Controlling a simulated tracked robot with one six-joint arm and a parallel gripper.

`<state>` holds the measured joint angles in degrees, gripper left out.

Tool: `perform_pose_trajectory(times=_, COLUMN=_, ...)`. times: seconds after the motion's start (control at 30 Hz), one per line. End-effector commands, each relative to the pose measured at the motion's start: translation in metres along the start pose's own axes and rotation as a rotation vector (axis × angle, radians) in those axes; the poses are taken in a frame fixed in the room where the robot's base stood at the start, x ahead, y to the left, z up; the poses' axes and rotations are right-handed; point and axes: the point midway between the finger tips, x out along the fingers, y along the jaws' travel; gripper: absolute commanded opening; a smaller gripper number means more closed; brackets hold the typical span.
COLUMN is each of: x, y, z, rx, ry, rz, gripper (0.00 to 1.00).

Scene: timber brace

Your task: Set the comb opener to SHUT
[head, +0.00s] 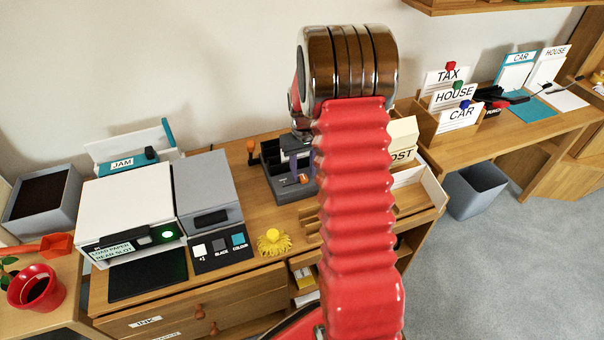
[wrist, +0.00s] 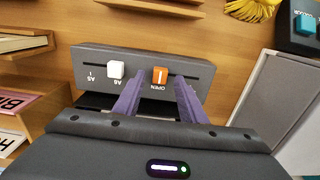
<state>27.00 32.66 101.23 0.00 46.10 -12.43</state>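The dark grey comb binding machine (head: 292,192) stands on the wooden desk, partly hidden behind my red arm in the head view. In the wrist view its front panel (wrist: 90,56) appears upside down, with a slot. An orange slider knob (wrist: 160,75) sits in the slot by the word OPEN. A white knob (wrist: 116,70) sits to its left by size marks. My gripper (wrist: 158,83) is open, its purple fingertips apart on either side of the orange knob. I cannot tell whether they touch it. In the head view my gripper (head: 297,160) is over the machine.
An orange-knobbed lever (head: 252,148) sticks out at the machine's left. The grey-and-white printer (head: 130,210) and a yellow tufted object (head: 273,242) are left of it. A light tray (head: 425,185) is on the right. A grey bin (head: 475,190) stands on the floor.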

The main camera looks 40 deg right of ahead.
Motion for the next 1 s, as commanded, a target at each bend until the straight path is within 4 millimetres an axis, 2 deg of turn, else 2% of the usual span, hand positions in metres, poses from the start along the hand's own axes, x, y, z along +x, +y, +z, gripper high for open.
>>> perform_pose_trajectory(times=0.17, x=0.0129, y=-0.0001, z=0.0003, rx=0.000, ry=0.000, rz=0.000, gripper=0.38)
perform_pose_trajectory(times=0.47, x=0.0142, y=-0.0002, z=0.0003, rx=0.000, ry=0.000, rz=0.000, gripper=0.38)
perform_pose_trajectory(times=1.0, x=0.0138, y=-0.0003, z=0.0001, rx=-0.001, ry=0.000, rz=0.000, gripper=0.00)
